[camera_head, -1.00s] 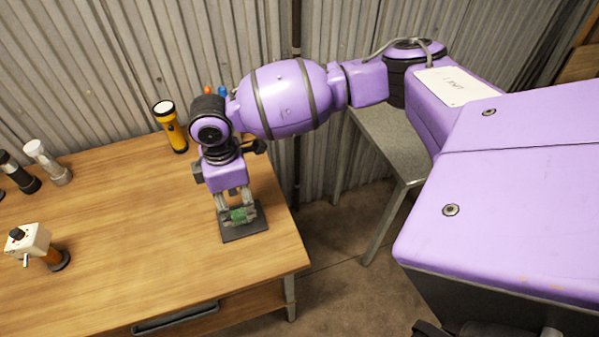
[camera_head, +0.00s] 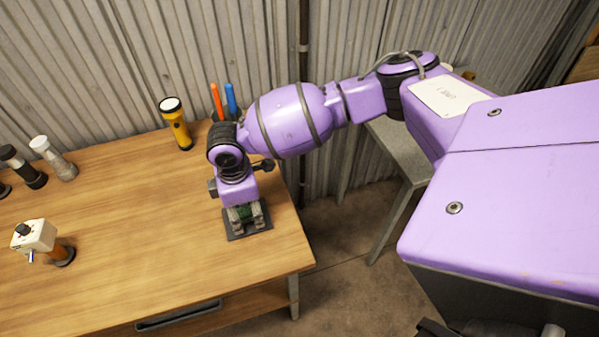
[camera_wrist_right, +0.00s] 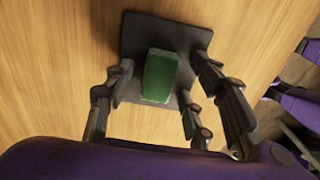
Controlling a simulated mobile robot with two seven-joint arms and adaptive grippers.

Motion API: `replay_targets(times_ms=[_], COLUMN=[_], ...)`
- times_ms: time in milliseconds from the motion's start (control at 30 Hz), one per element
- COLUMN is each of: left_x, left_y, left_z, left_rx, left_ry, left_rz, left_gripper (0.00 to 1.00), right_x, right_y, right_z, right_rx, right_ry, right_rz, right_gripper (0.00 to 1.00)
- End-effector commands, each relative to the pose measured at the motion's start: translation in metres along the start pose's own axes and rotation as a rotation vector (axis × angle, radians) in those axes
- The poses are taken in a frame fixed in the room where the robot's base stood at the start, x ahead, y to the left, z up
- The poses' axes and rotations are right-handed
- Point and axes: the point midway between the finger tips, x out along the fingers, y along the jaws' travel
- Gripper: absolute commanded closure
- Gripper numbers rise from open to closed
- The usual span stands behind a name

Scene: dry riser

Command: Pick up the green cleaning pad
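The green cleaning pad (camera_wrist_right: 160,76) is a small block lying on a dark square mat (camera_wrist_right: 133,40) on the wooden table. In the head view the pad (camera_head: 246,214) is mostly hidden behind the fingers of my right gripper (camera_head: 247,219). My right gripper points down over the mat with its fingers spread on both sides of the pad. In the right wrist view, gaps show between the pad and the fingers, so it is open and holds nothing. My left gripper is not in view.
On the wooden table (camera_head: 140,240) stand a yellow flashlight (camera_head: 176,125), an orange and a blue tool (camera_head: 231,97), a white device (camera_head: 35,236) and other flashlights (camera_head: 52,158) at left. A corrugated wall (camera_head: 100,60) rises behind. The table's middle is clear.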

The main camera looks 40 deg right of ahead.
Motion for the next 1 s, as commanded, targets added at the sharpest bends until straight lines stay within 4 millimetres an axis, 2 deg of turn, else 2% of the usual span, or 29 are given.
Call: replay_targets(times_ms=[33, 300, 567, 733, 900, 1000], left_x=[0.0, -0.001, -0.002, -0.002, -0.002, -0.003], left_y=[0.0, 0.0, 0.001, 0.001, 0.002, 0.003], left_z=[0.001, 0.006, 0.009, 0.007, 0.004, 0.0], left_rx=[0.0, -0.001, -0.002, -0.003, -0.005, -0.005], left_ry=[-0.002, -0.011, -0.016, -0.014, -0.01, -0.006], left_rz=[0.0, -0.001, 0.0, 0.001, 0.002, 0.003], left_gripper=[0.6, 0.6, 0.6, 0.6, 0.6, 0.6], right_x=[0.001, 0.0, -0.001, -0.01, -0.034, -0.053], right_y=[0.0, 0.0, 0.001, 0.001, 0.002, -0.012], right_z=[0.0, 0.0, -0.001, -0.001, -0.001, -0.01], right_rx=[0.0, 0.0, -0.001, -0.001, -0.001, -0.006], right_ry=[0.0, 0.0, 0.0, 0.001, 0.002, 0.005], right_rz=[-0.001, 0.0, 0.002, 0.003, 0.006, 0.005], right_gripper=[0.55, 0.9, 0.9, 0.9, 0.9, 0.9])
